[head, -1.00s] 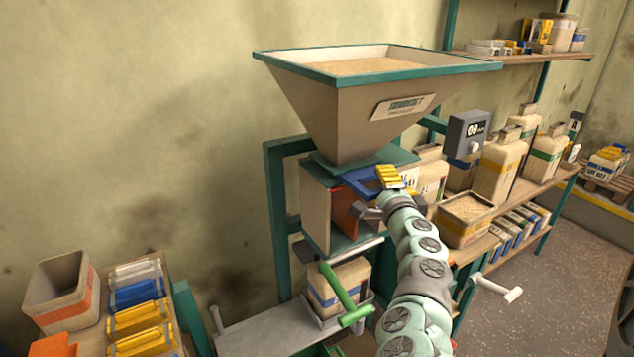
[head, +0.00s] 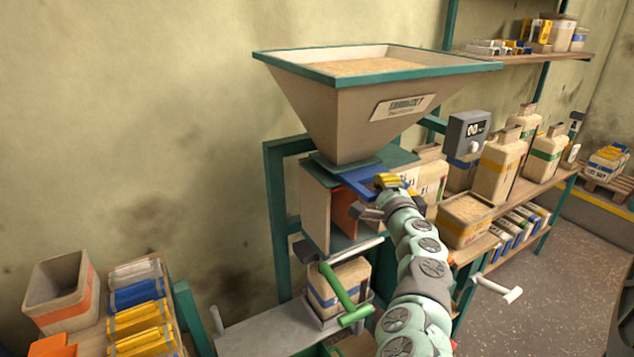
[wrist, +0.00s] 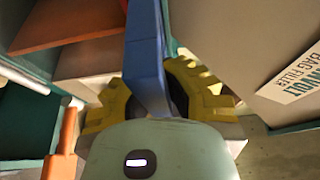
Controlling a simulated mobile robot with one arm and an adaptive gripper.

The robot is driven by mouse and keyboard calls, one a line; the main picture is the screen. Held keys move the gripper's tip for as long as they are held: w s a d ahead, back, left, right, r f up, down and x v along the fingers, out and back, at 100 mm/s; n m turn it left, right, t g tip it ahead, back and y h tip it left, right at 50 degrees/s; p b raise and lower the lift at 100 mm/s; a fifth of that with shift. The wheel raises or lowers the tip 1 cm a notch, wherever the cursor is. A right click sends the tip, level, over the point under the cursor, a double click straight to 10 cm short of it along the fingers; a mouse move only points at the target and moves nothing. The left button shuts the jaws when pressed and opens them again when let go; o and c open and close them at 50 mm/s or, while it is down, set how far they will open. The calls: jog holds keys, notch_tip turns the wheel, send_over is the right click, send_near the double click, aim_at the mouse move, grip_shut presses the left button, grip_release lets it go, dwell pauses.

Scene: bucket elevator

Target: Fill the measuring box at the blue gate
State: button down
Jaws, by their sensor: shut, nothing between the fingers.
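The blue gate (head: 368,184) sticks out just under the hopper (head: 345,110), which holds grain. Below it is the box-shaped chamber (head: 315,205), which looks like the measuring box; a red-orange part (head: 346,208) shows at its front. Its inside is hidden. My gripper (head: 388,182) has yellow fingers and is at the blue gate's outer end. In the wrist view, the gate's blue bar (wrist: 146,60) runs between the yellow fingers (wrist: 150,95) as seen. My gripper is shut with nothing held; I cannot tell whether it touches the bar.
A green lever (head: 345,292) stands before a bag (head: 335,287) on the lower tray. A dial box (head: 468,131) is right of the hopper. A grain-filled bin (head: 465,220) and several containers stand on the right shelf. Open floor (head: 535,270) lies at right.

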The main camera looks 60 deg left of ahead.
jog(key=d+p, duration=0.1)
jog(key=d, duration=0.4)
jog(key=shift+s, duration=0.15)
dwell(0.3)
jog(key=c, duration=1)
grip_release()
jog(key=shift+o, duration=0.2)
jog(key=v, duration=1.2)
jog(key=shift+a, duration=0.1)
